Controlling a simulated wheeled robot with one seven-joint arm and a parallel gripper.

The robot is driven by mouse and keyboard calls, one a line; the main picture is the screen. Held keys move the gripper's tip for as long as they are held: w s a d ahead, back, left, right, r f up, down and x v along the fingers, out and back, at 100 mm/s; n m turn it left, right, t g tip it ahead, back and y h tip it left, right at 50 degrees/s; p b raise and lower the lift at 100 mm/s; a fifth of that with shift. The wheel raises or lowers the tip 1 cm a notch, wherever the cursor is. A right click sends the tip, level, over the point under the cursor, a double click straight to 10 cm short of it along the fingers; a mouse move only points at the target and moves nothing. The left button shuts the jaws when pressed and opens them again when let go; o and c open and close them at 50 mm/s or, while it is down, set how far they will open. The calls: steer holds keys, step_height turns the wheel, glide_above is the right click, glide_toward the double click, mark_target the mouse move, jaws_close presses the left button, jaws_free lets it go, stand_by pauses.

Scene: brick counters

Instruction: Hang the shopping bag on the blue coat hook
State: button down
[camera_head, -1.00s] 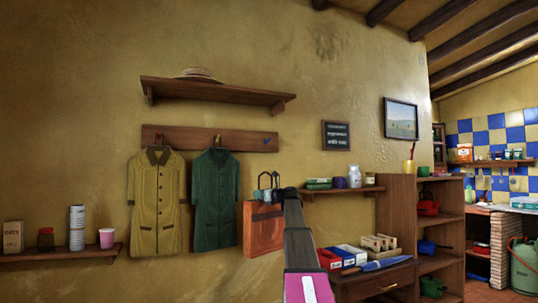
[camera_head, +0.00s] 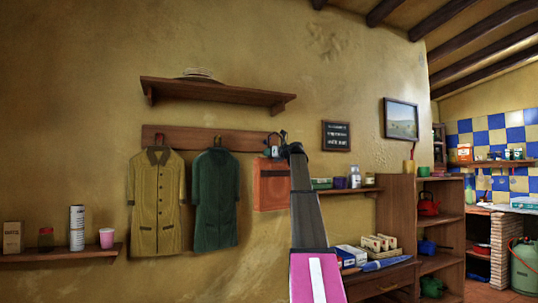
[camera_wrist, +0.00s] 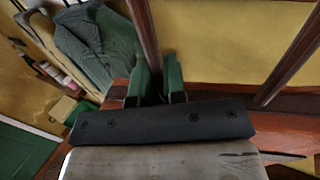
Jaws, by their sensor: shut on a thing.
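The orange-brown shopping bag (camera_head: 270,188) hangs upright from my gripper (camera_head: 276,144), which is shut on its handle. The bag is in front of the wall, just right of the green coat. In the wrist view my gripper's green fingers (camera_wrist: 157,82) are close together, with orange-brown bag surface (camera_wrist: 230,103) beside them. The wooden coat rack (camera_head: 205,139) is on the wall. My gripper overlaps its right end in the head view. The blue hook at that end is hard to make out behind the gripper and handle. I cannot tell whether the handle touches it.
A yellow coat (camera_head: 157,205) and a green coat (camera_head: 215,200) hang on the rack's left and middle. A shelf with a straw hat (camera_head: 200,73) is above. A lower shelf with jars (camera_head: 355,178) and a wooden cabinet (camera_head: 400,200) stand to the right.

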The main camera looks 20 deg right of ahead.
steer(key=w+f, duration=0.1)
steer(key=w, duration=0.8)
steer(key=shift+a+f, duration=0.15)
steer(key=shift+f, duration=0.15)
stand_by(0.8)
stand_by(0.5)
steer(key=c, duration=1.1)
jaws_free()
